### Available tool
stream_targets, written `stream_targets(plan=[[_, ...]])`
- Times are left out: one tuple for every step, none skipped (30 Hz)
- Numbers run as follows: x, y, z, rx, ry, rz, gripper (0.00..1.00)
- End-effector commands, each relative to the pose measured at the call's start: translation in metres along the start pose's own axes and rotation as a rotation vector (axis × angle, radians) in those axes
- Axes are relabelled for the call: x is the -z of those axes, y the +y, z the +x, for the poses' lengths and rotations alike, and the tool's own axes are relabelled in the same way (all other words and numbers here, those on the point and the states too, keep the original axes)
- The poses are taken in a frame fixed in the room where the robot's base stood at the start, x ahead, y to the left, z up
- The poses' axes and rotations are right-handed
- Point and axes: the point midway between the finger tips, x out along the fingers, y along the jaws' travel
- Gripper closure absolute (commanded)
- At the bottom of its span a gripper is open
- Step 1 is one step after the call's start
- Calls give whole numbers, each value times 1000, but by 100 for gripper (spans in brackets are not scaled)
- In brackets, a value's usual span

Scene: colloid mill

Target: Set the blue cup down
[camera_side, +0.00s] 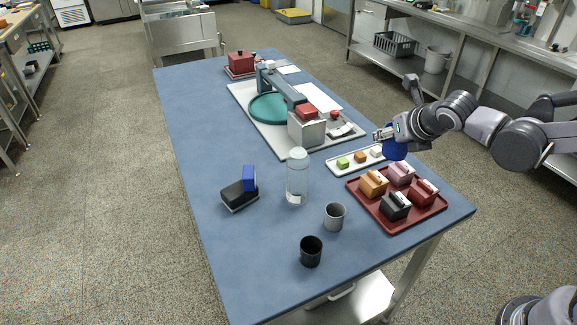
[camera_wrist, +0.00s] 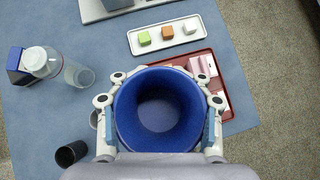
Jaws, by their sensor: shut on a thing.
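The blue cup (camera_side: 394,150) is held by my gripper (camera_side: 385,136) at the right side of the table in the side view. In the wrist view the blue cup (camera_wrist: 160,108) fills the middle, its open mouth facing the camera, with a finger of my gripper (camera_wrist: 160,112) along each side. The gripper is shut on it. The cup is above the area of the white tray and the dark red tray; its clearance is hard to judge. Its lower part is hidden in the wrist view.
The dark red tray (camera_side: 416,216) holds several coloured blocks. The white tray (camera_side: 336,170) holds small cubes. A grey cup (camera_side: 334,217), a black cup (camera_side: 311,252) and a clear bottle (camera_side: 297,180) stand nearby. Blue tabletop (camera_side: 260,255) is clear at the front left.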

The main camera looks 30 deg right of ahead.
Motion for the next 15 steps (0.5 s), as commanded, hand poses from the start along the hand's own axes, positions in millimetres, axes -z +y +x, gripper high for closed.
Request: stream_targets(plan=[[0,-2,0,1,-1,2,80],[-1,-2,0,1,-1,1,80],[0,0,0,-1,-1,0,80],[0,3,1,-2,0,-2,80],[0,6,2,-5,1,-5,80],[1,12,3,-8,3,-8,80],[2,18,4,-11,4,-11,80],[3,26,6,-15,5,-16,80],[5,37,8,-21,7,-22,80],[7,46,10,-26,9,-26,80],[10,56,12,-30,10,-32,80],[14,71,15,-37,11,-40,80],[17,82,17,-42,13,-44,80],[21,93,18,-46,13,-49,80],[26,108,20,-52,13,-56,80]])
